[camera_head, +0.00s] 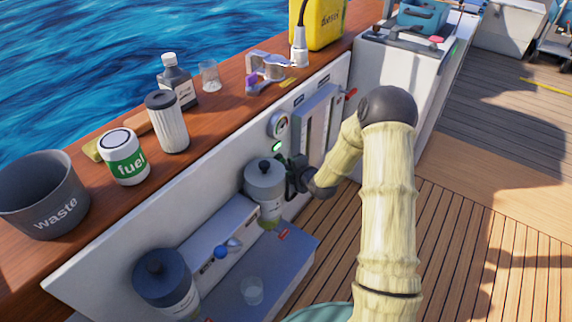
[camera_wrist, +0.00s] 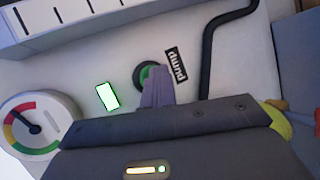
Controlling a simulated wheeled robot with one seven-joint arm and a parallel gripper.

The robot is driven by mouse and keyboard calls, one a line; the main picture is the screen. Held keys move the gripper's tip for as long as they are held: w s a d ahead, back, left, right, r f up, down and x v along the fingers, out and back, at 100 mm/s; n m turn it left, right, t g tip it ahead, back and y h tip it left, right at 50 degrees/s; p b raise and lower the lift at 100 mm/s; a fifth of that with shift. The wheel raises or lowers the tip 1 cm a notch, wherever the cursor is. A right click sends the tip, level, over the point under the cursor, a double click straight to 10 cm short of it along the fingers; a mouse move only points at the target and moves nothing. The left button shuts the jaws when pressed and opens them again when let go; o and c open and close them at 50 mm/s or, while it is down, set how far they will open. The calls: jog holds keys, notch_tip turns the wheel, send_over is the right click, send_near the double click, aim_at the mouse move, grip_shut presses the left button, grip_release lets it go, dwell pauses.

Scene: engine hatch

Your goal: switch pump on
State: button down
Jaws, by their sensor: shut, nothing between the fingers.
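The pump button is a green disc in a dark round ring (camera_wrist: 141,77), beside a black label reading "pump" (camera_wrist: 176,64), upside down in the wrist view. My gripper (camera_wrist: 153,72) is shut and empty, its fingertips in front of the button and covering part of it. I cannot tell whether they touch or press it. A rectangular lamp (camera_wrist: 107,96) near the button glows bright green-white. It also glows green in the head view (camera_head: 277,147). There my gripper (camera_head: 284,172) is close to the panel, and the button is hidden.
A round gauge (camera_wrist: 38,128) sits beside the lamp, and a black pipe (camera_wrist: 209,50) runs on the other side. Filter housings (camera_head: 265,180) (camera_head: 165,280) stand below. The wooden ledge holds a waste bin (camera_head: 45,195), a fuel filter (camera_head: 124,157) and a bottle (camera_head: 176,82). Open deck lies right.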

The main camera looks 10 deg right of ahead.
jog(key=shift+a, duration=0.15)
jog(key=shift+w+a, duration=0.25)
jog(key=shift+w, duration=0.05)
jog(key=shift+r, duration=0.1)
jog(key=shift+s+d+b, duration=0.2)
jog(key=shift+s+b, duration=0.05)
jog(key=shift+b, duration=0.05)
dwell(0.6)
jog(key=s+d, duration=0.4)
jog(key=shift+s+d+b, duration=0.15)
jog(key=shift+d+b, duration=0.1)
jog(key=shift+b, duration=0.1)
